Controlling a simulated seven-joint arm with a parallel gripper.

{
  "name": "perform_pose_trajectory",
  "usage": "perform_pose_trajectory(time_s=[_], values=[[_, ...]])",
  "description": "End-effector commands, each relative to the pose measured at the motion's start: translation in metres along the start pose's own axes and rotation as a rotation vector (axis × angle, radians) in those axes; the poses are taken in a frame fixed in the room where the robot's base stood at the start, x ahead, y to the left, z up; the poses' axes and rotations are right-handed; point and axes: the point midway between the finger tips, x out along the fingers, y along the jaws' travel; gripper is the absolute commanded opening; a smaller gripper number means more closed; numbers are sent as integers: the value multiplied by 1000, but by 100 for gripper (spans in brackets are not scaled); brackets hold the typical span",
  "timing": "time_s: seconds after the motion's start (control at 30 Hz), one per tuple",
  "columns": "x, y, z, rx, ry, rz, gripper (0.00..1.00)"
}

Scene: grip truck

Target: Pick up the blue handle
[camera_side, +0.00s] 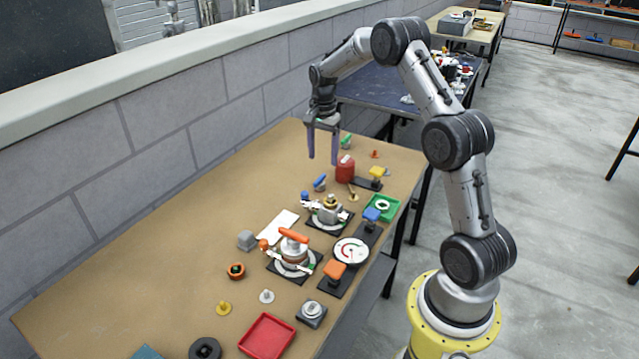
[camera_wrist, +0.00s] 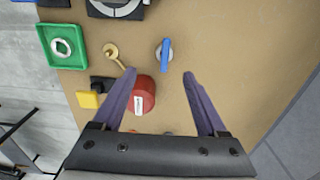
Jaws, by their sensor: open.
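The blue handle (camera_side: 319,182) sits on a small grey valve on the brown table, just below my fingertips in the side view. In the wrist view the blue handle (camera_wrist: 165,54) is a narrow upright bar, just beyond the fingertips and between their lines. My gripper (camera_side: 323,161) has two purple fingers pointing down above the table. The fingers are spread and empty in the wrist view, where my gripper (camera_wrist: 159,73) faces the handle with a visible distance to it.
A brass part (camera_wrist: 113,54), a yellow block (camera_wrist: 88,99) and a green tray (camera_wrist: 62,47) lie left. The table right of the handle is bare in the wrist view.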

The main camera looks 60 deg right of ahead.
Motion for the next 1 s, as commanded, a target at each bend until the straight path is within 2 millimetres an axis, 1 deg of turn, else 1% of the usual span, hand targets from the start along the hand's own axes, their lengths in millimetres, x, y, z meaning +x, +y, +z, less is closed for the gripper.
perform_pose_trajectory(time_s=[0.03, 0.1, 0.2, 0.43, 0.6, 0.7, 0.83, 1.0], values=[[11, 1, 1, -1, -3, 4, 75], [22, 0, 1, -1, -2, 4, 75], [33, 0, 1, -1, -1, 1, 75], [48, -2, 2, -2, -1, 2, 75], [72, -8, 5, -2, -1, 2, 75], [84, -8, 4, -1, -1, 2, 75], [91, -8, 4, -1, 0, 0, 75], [92, -8, 4, -1, 0, -1, 75]])
